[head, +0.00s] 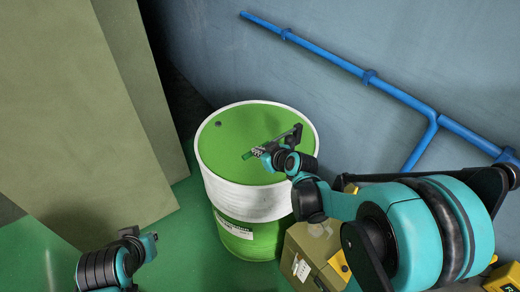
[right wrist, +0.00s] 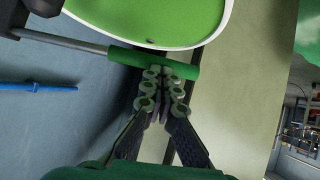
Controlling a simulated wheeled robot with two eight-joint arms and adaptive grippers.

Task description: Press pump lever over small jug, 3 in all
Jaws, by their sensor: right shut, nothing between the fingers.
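A drum (head: 220,140) with a green top, white rim and white band stands on the floor. The dark pump (head: 297,131) shows at the right of its top, partly behind my right arm. The pump lever is a grey rod (right wrist: 60,41) with a green grip (right wrist: 150,62); the grip's end also shows in the head view (head: 247,156). My right gripper (right wrist: 163,78) is shut and empty, its fingertips right at the green grip; contact is not certain. My left gripper (head: 150,242) is low at the left, away from the drum; its jaws are unclear. I cannot make out the small jug.
A cardboard box (head: 312,258) stands right of the drum, below my right arm. A blue pipe (head: 330,62) runs along the wall behind. A large beige panel (head: 80,110) stands at the left. A yellow device (head: 503,278) is at the lower right corner.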

